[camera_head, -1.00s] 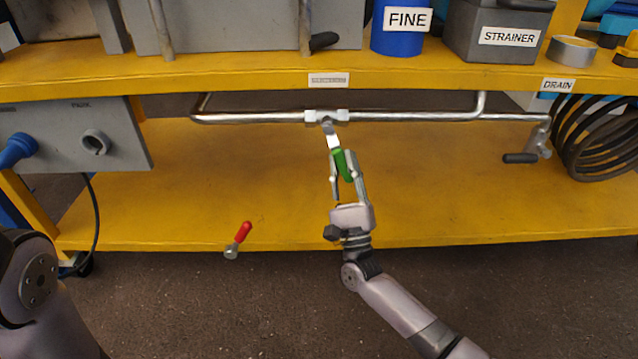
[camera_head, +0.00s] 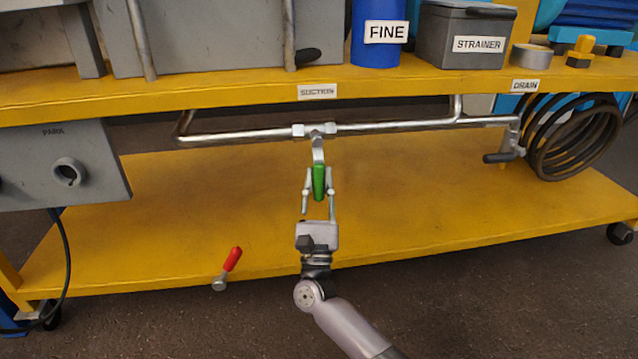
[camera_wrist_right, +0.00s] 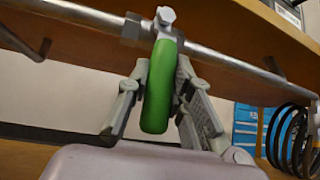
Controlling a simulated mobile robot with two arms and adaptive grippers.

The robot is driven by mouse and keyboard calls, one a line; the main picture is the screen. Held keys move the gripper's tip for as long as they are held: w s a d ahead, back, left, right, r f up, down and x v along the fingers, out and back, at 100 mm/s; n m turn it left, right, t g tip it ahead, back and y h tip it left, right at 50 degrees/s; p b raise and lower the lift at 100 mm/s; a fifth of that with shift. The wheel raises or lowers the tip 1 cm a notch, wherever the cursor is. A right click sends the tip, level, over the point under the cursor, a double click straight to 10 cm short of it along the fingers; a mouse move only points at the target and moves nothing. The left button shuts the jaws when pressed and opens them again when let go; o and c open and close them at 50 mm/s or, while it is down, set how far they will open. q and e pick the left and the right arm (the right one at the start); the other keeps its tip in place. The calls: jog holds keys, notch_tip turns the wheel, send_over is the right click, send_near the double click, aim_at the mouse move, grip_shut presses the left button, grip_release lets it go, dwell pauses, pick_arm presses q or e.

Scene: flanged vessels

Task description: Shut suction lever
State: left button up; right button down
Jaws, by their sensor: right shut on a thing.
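The suction lever has a green handle (camera_head: 319,182) and hangs from a valve (camera_head: 315,130) on the metal pipe, under the SUCTION label (camera_head: 317,92). The lever stands across the pipe, pointing almost straight down in the head view. My right gripper (camera_head: 319,190) is shut on the green handle, one finger on each side. In the right wrist view the green handle (camera_wrist_right: 159,88) sits between the two grey fingers, below the pipe (camera_wrist_right: 215,60). My left gripper is not in view.
A red-handled lever (camera_head: 231,262) stands at the lower shelf's front edge. A black-handled drain lever (camera_head: 500,157) is at right, beside a coiled hose (camera_head: 545,150). The yellow upper shelf (camera_head: 240,99) overhangs the pipe. The lower shelf (camera_head: 430,210) is mostly bare.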

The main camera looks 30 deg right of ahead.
aim_at(317, 163)
jog(key=shift+a+f, duration=0.1)
jog(key=shift+a, duration=0.05)
jog(key=c, duration=1.4)
grip_release()
jog(key=shift+r, duration=0.2)
notch_tip(317, 163, up, 10)
jog(key=shift+f, duration=0.1)
